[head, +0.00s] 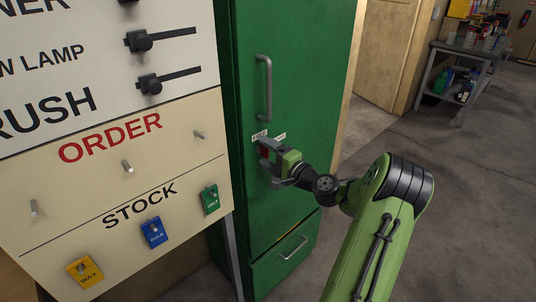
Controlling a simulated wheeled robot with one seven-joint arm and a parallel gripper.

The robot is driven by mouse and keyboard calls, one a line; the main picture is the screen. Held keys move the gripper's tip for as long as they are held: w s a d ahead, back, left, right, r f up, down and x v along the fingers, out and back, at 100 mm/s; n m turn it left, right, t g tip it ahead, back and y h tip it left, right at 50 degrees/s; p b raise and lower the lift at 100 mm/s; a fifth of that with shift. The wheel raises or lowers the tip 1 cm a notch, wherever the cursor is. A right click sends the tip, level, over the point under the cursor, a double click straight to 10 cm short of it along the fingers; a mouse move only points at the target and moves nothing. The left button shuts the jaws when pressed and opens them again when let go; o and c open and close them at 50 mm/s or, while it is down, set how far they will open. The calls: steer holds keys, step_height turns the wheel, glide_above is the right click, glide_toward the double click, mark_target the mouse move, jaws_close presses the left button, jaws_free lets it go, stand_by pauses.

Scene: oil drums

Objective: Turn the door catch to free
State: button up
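A tall green cabinet door (300,85) with a vertical grey handle (264,88) stands in the middle of the head view. My gripper (265,150) is at the door face, below the handle, next to two small white labels (260,134). A small dark red patch (264,153) shows at the gripper's fingers; it may be part of the door catch. The gripper hides most of that spot, so the catch's position is not clear. Whether the fingers are open, or closed on the catch, cannot be made out.
A green drawer (284,262) with a grey handle is below the door. At left is a cream board (110,150) with pegs, black hooks and yellow, blue and green tags. A workbench (462,75) with bottles stands at the back right. The grey floor (480,200) at right is clear.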

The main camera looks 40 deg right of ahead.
steer(key=shift+s, duration=0.1)
steer(key=s, duration=1.5)
steer(key=shift+s+d, duration=0.25)
steer(key=shift+s, duration=0.05)
